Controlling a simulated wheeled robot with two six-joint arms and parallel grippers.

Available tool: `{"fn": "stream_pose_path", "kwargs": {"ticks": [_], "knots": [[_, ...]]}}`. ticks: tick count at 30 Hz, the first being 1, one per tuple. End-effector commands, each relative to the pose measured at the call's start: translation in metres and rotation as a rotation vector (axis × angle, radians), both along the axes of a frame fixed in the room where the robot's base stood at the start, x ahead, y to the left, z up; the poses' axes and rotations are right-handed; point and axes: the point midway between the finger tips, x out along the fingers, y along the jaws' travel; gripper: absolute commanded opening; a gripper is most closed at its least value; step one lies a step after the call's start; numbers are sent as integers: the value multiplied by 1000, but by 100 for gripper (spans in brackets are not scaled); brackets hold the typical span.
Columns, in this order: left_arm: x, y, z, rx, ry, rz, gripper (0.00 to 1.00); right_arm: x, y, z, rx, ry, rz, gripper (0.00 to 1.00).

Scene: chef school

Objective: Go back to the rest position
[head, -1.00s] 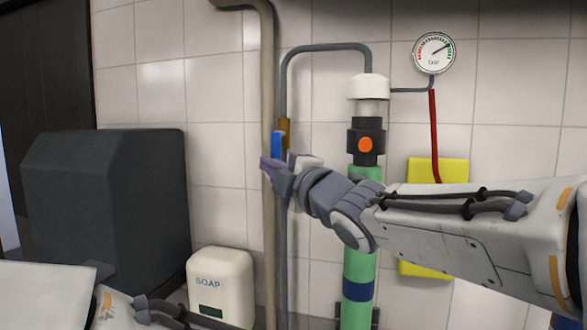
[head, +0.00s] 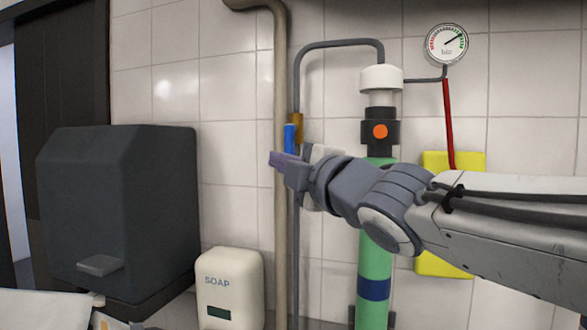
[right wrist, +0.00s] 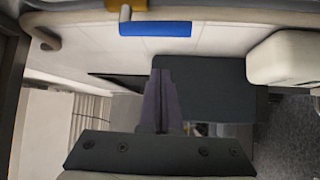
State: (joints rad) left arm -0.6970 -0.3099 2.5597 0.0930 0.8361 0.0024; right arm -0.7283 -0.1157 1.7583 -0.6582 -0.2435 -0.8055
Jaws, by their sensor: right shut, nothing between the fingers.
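My right gripper (head: 277,160) is at the centre of the head view, its arm coming in from the right. Its purple-grey fingers are shut with nothing between them, as the right wrist view (right wrist: 161,95) also shows. They are in front of the beige pipe, just below and beside a blue valve handle (head: 290,138) on a brass fitting (head: 297,125). In the right wrist view the blue handle (right wrist: 155,29) is beyond the fingertips, apart from them. My left gripper is not in view; only part of my left arm shows at the lower left edge.
A dark dispenser box (head: 120,205) and a white soap dispenser (head: 230,290) are on the left. A green pipe (head: 374,265) with an orange button (head: 380,131), a pressure gauge (head: 447,44) and a yellow panel (head: 445,265) are on the right. The tiled wall is close behind.

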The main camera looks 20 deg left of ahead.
Motion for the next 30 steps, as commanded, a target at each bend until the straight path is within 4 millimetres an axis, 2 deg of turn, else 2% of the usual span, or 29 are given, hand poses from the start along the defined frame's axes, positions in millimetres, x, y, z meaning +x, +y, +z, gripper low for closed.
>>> {"fn": "stream_pose_path", "kwargs": {"ticks": [3, 7, 8, 11, 14, 16, 18, 20, 21, 24, 27, 30], "knots": [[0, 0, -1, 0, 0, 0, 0, -11, -14, 1, 0, -3, -1, 0], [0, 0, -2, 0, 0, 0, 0, -15, -21, -2, 0, 8, -4, 0], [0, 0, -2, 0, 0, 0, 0, -15, -22, -6, 0, 22, -9, 0], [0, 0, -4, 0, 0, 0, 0, -9, -30, -34, 5, 137, -46, 0], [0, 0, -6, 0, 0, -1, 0, -1, -46, -90, 14, 357, -129, 0], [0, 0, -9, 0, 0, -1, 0, 0, -62, -140, 22, 546, -209, 0], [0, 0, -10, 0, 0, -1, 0, -7, -81, -191, 30, 738, -299, 0], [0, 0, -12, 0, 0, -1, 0, -18, -98, -233, 36, 898, -380, 0], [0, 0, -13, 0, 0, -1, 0, -28, -109, -260, 38, 999, -436, 0], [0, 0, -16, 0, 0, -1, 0, -61, -140, -323, 40, 1249, -591, 0], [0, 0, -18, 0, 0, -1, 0, -104, -169, -376, 37, 1478, -756, 0], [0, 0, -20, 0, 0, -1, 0, -149, -195, -413, 29, 1666, -913, 0]]}}
